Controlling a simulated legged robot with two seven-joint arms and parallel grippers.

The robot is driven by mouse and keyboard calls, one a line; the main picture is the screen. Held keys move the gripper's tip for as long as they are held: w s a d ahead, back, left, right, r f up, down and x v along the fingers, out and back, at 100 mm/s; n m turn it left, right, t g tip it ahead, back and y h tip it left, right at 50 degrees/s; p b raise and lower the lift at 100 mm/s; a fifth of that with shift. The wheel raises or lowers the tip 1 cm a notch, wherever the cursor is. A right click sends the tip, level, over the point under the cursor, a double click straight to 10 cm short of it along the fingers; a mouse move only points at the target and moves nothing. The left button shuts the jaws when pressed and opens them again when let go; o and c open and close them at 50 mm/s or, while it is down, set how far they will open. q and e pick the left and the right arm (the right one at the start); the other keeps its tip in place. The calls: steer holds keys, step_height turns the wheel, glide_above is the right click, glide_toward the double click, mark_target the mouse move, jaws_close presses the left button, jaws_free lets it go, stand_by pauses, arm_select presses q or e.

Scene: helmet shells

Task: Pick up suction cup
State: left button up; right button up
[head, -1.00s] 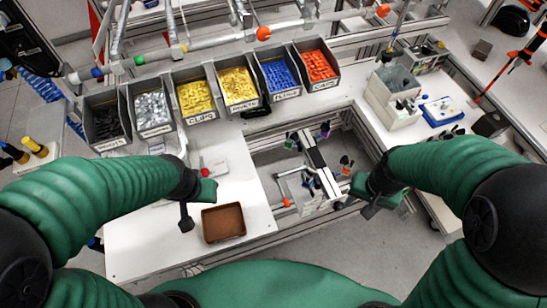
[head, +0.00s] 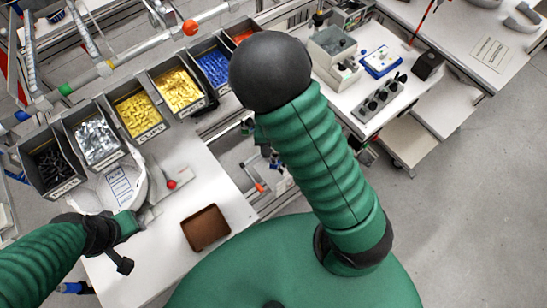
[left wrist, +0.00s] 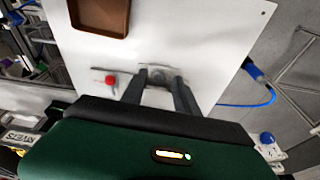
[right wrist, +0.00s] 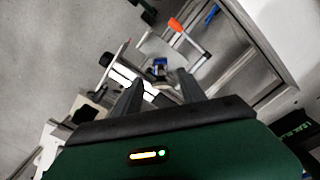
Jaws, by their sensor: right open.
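I cannot make out for sure which thing is the suction cup. A red knob (head: 171,184) on a thin grey strip lies on the white table; it also shows in the left wrist view (left wrist: 110,79). My left gripper (left wrist: 160,76) is open over the white table, with a blurred grey shape beyond its fingers. My right gripper (right wrist: 159,78) is open and empty. Beyond its fingers are a small blue part (right wrist: 160,66) and an orange-handled clamp (right wrist: 175,25).
A brown tray (head: 205,228) lies on the white table (head: 150,265), near a white shell (head: 130,185). Labelled bins stand behind, with grey (head: 97,140) and yellow parts (head: 139,114). A right-hand bench (head: 350,90) holds grey boxes and a blue-edged tray (head: 381,61).

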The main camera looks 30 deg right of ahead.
mark_target(274, 158)
steer(key=shift+w+f, duration=0.1)
steer(key=shift+f, duration=0.4)
step_height(274, 158, down, 4)
steer(key=shift+a+f, duration=0.1)
steer(key=shift+a, duration=0.05)
steer(key=shift+f, duration=0.35)
jaws_close()
